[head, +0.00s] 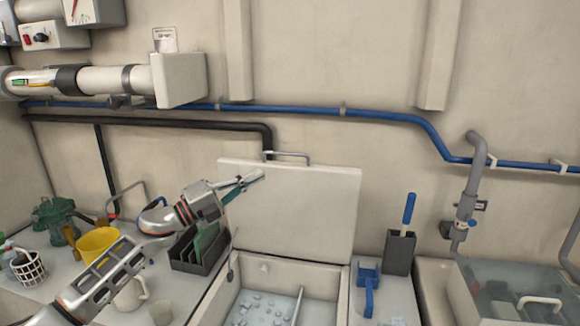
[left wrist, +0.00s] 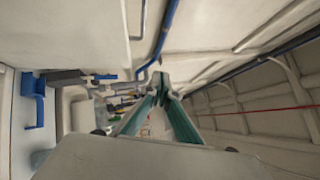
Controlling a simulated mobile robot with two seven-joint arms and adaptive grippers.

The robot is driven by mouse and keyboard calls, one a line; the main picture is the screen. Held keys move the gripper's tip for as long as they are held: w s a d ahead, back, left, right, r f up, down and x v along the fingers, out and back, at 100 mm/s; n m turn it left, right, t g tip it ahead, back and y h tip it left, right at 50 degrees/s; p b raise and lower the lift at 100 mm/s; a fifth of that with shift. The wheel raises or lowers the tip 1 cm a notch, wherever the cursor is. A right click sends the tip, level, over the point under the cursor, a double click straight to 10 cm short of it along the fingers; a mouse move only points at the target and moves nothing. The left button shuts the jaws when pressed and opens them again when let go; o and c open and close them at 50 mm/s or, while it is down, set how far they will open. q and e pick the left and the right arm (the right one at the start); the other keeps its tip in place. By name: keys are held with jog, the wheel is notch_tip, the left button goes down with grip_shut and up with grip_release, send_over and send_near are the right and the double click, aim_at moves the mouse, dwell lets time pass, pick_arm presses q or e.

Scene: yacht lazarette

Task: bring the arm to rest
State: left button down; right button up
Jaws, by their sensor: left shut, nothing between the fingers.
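My left gripper (head: 250,181) is raised over the counter, in front of the upright white lid (head: 315,205) of an open box, its fingers pointing right. In the left wrist view the two green-padded fingers (left wrist: 165,82) meet at the tips, shut with nothing between them. My left arm comes in from the lower left of the head view, above the counter. My right gripper is in neither view.
Below the lid is an open bin (head: 262,305) with bits in it. On the left counter are a dark rack (head: 185,262), a yellow pitcher (head: 98,243), a mug (head: 130,295) and a wire basket (head: 28,268). A blue scoop (head: 368,285) and grey holder (head: 400,253) stand right. Pipes run along the wall.

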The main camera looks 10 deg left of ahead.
pick_arm(q)
jog(key=s+d+f+n+t+y, duration=0.1)
jog(key=s+f+n+y, duration=0.2)
jog(key=s+f+n, duration=0.5)
jog(key=s+d+f+n+t+y, duration=0.1)
jog(key=f+n+y, duration=0.2)
jog(key=f, duration=0.8)
jog(key=s+d+f+n+t+y, duration=0.1)
jog(key=s+f+n+y, duration=0.2)
jog(key=s+f+n, duration=0.5)
jog(key=s+a+f+n+g+y, duration=0.1)
jog(key=s+f+n+g+y, duration=0.3)
jog(key=s+f, duration=1.6)
jog(key=n+g, duration=0.2)
jog(key=n, duration=0.1)
jog(key=shift+f, duration=0.35)
jog(key=shift+s, duration=0.1)
